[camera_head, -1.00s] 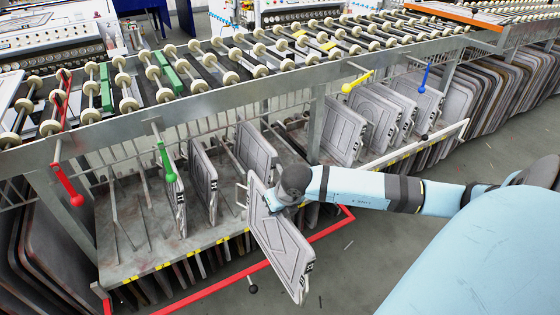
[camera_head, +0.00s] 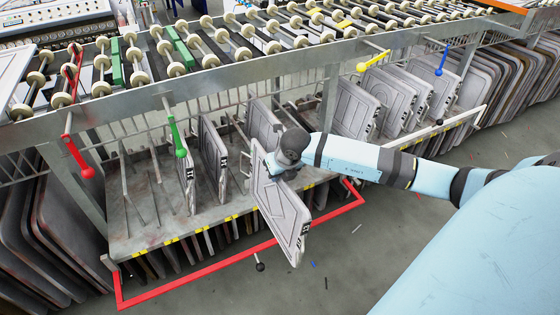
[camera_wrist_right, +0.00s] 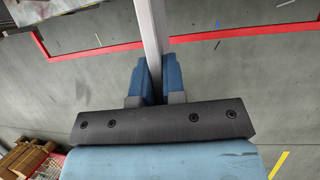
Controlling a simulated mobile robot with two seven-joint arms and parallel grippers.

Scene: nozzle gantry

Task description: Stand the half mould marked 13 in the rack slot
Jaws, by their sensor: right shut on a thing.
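A grey half mould (camera_head: 283,217) hangs tilted in front of the rack, held by my right gripper (camera_head: 270,165). In the right wrist view the right gripper (camera_wrist_right: 160,82) has its two blue fingers shut on the edge of the half mould (camera_wrist_right: 153,35). No number can be read on it. The rack (camera_head: 130,228) is a grey shelf with upright rods dividing its slots. Several half moulds stand in it, among them one (camera_head: 214,157) left of the held one and one (camera_head: 262,128) behind it. The rack's left part has empty slots. My left gripper is not in view.
Red (camera_head: 87,172), green (camera_head: 180,152) and yellow (camera_head: 361,66) ball-ended levers stick out from the beam. More moulds (camera_head: 356,108) stand at the right. The floor in front is mostly clear.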

